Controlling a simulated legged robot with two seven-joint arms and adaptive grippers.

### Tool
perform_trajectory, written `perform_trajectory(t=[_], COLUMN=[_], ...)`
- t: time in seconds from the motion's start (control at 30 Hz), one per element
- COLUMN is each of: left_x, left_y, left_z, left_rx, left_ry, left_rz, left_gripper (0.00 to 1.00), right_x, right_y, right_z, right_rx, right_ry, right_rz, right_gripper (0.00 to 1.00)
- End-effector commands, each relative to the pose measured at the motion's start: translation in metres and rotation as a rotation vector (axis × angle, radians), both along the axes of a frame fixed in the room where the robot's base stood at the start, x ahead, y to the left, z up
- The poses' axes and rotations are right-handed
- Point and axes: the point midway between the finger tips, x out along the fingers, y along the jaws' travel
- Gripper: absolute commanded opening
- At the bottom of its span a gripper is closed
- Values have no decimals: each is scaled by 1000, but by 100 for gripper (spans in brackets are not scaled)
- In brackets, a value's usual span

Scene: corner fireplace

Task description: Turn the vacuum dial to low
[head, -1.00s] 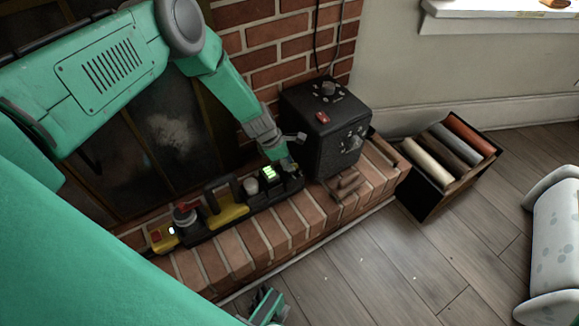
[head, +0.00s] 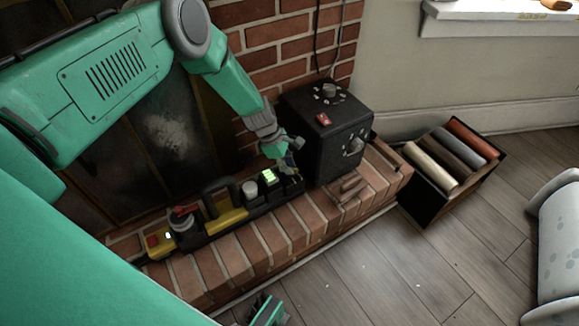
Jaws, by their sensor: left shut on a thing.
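A long black and yellow device (head: 226,219), which looks like the vacuum, lies on the brick hearth. My left gripper (head: 287,158) points down at the device's right end, beside the black box. It is shut on a small part there, mostly hidden by the fingers. I cannot tell the dial's setting.
A black box (head: 330,146) with a knob (head: 329,90) and a red switch (head: 323,119) on top stands close right of my left gripper. A crate (head: 426,206) of coloured rolls stands on the floor. The wooden floor in front of the hearth is mostly clear.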

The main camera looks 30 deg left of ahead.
Motion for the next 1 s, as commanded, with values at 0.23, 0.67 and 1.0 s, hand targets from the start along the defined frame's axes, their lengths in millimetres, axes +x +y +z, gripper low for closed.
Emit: perform_trajectory(t=[0.23,0.67,1.0], left_x=[-2,-1,-8], left_y=[5,8,36], left_z=[-3,14,78], left_rx=[8,4,4], left_ry=[1,-3,-3], left_rz=[4,4,5], left_gripper=[31,31,31], right_x=[0,-2,-1], right_y=[0,0,0], right_z=[0,1,1], right_rx=[0,0,0], right_ry=[0,-3,-3], right_rz=[0,0,0], right_gripper=[40,40,40])
